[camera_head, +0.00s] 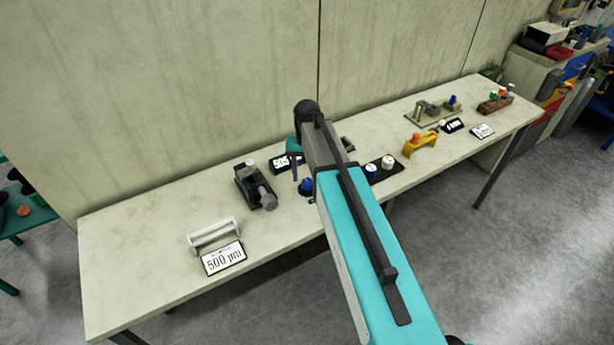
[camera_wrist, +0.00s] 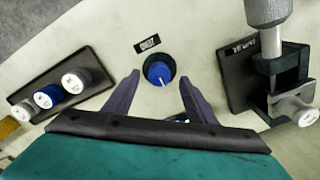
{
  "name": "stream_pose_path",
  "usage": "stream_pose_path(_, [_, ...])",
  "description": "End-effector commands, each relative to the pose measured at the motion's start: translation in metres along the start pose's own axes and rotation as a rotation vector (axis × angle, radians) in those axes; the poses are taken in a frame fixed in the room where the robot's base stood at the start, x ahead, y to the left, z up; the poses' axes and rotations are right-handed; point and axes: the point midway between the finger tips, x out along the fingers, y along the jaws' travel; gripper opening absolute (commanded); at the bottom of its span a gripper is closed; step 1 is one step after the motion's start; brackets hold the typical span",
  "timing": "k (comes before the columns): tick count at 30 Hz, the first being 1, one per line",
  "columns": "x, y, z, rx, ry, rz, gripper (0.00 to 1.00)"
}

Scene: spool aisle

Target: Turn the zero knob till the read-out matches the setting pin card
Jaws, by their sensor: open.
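The zero knob (camera_wrist: 159,70) is blue with a white pointer line, on a round black base with a small black label; in the head view it shows as blue (camera_head: 306,186) beside my arm. My gripper (camera_wrist: 159,77) is open, its two purple fingers on either side of the knob with gaps visible; I cannot tell its height above it. A dark read-out (camera_head: 286,162) with light digits stands behind the knob, partly by my arm; its digits look like 515 but are not sure. A white card (camera_head: 223,259) reads 500 µm; its smaller line is unreadable.
A black clamp device with a metal barrel (camera_head: 258,186) stands left of the knob. A white stand (camera_head: 213,235) is behind the card. A black strip (camera_wrist: 60,93) holds blue and white caps. A yellow stand (camera_head: 420,146) is farther right. The bench's left end is bare.

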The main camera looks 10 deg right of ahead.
Motion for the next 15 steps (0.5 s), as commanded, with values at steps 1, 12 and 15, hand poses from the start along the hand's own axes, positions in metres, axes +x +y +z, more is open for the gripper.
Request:
stream_pose_path(1, [0.004,0.0,0.0,0.0,-0.002,0.0,0.51])
stream_pose_path(12, [0.018,0.0,0.0,0.0,0.0,0.0,0.51])
stream_pose_path(15, [0.018,0.0,0.0,0.0,0.0,0.0,0.51])
